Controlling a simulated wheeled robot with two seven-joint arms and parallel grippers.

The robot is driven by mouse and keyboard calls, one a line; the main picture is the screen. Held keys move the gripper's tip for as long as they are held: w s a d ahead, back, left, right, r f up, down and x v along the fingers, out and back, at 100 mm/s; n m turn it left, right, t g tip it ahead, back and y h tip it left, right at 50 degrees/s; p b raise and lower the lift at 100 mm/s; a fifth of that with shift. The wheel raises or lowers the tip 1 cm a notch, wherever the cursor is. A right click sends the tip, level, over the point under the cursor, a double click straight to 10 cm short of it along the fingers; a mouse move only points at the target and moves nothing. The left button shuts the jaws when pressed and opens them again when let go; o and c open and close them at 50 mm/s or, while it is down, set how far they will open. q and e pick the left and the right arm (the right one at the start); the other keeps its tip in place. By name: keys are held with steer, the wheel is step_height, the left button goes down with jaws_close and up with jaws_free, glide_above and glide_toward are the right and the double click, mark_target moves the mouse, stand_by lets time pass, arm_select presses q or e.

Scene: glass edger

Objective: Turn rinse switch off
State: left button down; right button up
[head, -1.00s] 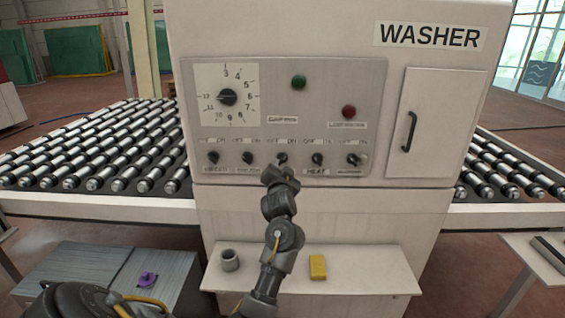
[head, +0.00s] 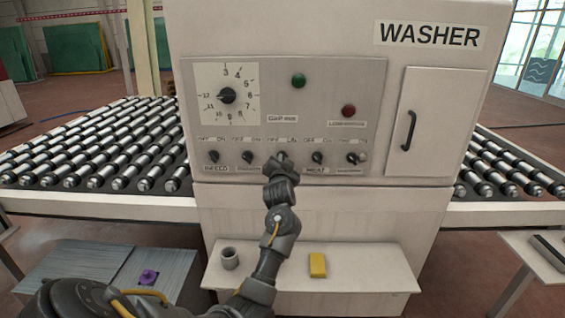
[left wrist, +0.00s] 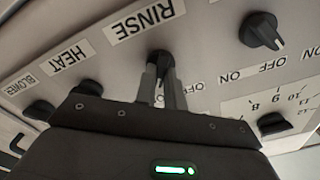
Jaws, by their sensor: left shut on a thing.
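The rinse switch (left wrist: 160,57) is a small dark rotary knob beside the RINSE label (left wrist: 140,24) in the left wrist view. In the head view it is the middle knob (head: 282,156) of the lower row on the grey washer panel (head: 330,90). My left gripper (left wrist: 161,76) is shut on this knob, with one narrow finger on each side of it. It also shows in the head view (head: 281,163), reaching up to the panel. The fingers and gripper body hide most of the knob, so its pointer direction cannot be told. My right gripper is not in view.
Neighbouring knobs stand close on both sides, including the heat knob (head: 317,157) and another knob (head: 247,157). Above are a dial (head: 228,96), a green button (head: 298,80) and a red button (head: 348,111). A shelf (head: 365,272) below holds a yellow block (head: 317,265) and a grey cup (head: 230,258).

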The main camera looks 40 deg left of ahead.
arm_select(q)
steer(key=shift+n, duration=0.4)
steer(key=shift+s+a+n+b, duration=0.1)
steer(key=shift+n+b, duration=0.55)
steer(key=shift+n, duration=2.65)
steer(key=shift+s+a+n+b, duration=0.1)
steer(key=shift+n+b, duration=0.5)
steer(key=shift+n, duration=2.7)
steer(key=c, duration=1.5)
jaws_free()
steer(key=shift+w, duration=0.1)
